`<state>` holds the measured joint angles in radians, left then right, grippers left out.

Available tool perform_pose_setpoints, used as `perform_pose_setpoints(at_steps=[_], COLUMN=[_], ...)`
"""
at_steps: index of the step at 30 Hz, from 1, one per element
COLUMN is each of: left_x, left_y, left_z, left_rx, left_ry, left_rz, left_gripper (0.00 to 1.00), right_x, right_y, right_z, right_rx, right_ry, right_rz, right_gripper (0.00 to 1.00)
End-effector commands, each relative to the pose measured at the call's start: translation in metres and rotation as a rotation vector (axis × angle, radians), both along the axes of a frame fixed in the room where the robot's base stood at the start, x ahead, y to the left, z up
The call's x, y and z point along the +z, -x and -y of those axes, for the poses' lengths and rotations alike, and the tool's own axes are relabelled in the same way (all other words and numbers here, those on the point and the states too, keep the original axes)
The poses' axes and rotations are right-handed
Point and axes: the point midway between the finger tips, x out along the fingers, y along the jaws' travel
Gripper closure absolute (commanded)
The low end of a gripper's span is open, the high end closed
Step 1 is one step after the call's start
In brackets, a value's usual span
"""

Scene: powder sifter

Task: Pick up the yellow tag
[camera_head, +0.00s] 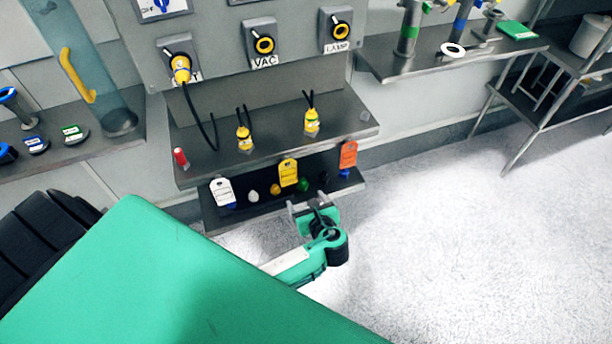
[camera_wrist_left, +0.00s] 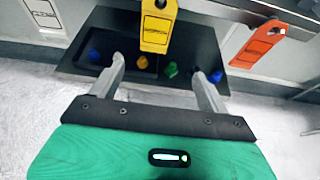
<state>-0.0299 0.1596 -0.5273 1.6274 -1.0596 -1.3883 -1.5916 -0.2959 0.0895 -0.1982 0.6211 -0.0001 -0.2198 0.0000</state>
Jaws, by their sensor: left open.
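The yellow tag (camera_head: 288,173) hangs at the front edge of the metal shelf, between a white tag (camera_head: 221,191) and an orange tag (camera_head: 348,157). In the left wrist view the yellow tag (camera_wrist_left: 158,27) is beyond the fingertips, near the top and slightly right of the middle. My left gripper (camera_head: 308,203) is below and a little right of the tag in the head view. Its two fingers (camera_wrist_left: 158,72) are spread apart with nothing between them. The tag is apart from both fingers. My right gripper is not in view.
A dark lower shelf (camera_head: 240,216) under the tags holds several small coloured knobs, including a green one (camera_head: 304,184). Yellow plugs, one of them (camera_head: 244,138), stand on the shelf above. A panel with sockets (camera_head: 262,42) is behind. The floor at right is clear.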

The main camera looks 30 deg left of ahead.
Motion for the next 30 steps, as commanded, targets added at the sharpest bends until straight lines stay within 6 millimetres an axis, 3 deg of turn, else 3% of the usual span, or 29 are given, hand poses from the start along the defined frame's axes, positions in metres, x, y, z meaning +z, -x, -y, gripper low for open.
perform_pose_setpoints(at_steps=[9,21,30], left_x=[-0.021,-0.035,-0.05], left_y=[-0.035,-0.055,-0.073], left_z=[-0.042,-0.073,-0.1], left_rx=[0.0,0.002,0.0], left_ry=[-0.004,-0.002,0.0], left_rz=[-0.002,-0.002,-0.003], left_gripper=[0.22,0.22,0.22], right_x=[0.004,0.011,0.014], right_y=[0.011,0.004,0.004], right_z=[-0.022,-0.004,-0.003], right_rx=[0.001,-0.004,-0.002], right_ry=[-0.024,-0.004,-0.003], right_rz=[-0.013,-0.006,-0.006], right_gripper=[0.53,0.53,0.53])
